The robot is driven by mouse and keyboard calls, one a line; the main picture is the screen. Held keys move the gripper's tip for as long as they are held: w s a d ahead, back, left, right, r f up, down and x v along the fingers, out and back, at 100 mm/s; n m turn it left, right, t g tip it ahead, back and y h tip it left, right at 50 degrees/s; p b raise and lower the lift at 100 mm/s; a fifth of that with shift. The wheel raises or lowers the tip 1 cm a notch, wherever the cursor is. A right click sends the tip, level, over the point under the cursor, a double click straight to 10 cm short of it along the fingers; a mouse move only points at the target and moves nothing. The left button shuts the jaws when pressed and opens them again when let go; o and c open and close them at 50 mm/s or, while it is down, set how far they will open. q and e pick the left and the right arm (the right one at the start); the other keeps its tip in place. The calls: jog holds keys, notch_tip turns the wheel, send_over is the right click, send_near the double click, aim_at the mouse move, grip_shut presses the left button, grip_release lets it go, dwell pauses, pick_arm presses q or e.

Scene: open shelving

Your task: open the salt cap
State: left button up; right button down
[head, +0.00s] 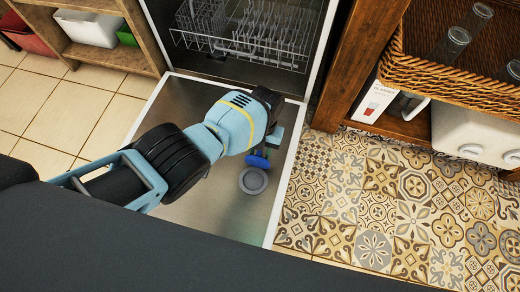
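My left gripper (262,153) reaches in from the left over the lowered dishwasher door (215,206). A round grey cap-like disc (253,181) shows on the door's inner face, just below the gripper in the picture. A small blue piece (258,159) shows at the gripper's tip, above the disc in the picture; I cannot tell whether it is held or is part of something behind. The wrist hides most of the fingers, so their opening is not clear. No label marks the disc as the salt cap. My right gripper is not in view.
A dish rack (262,38) sits inside the dishwasher. On the right, shelving holds a wicker basket (445,75) with glasses, a white box (375,100) and a white appliance (470,132). Left shelving holds bins (88,28). Patterned floor (385,205) at right is clear.

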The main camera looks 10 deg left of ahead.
pick_arm(q)
jog(key=p+v, duration=0.2)
jog(key=v, duration=0.5)
jog(key=shift+r+p, duration=0.35)
jog(key=shift+r, duration=0.05)
jog(key=shift+w, duration=0.15)
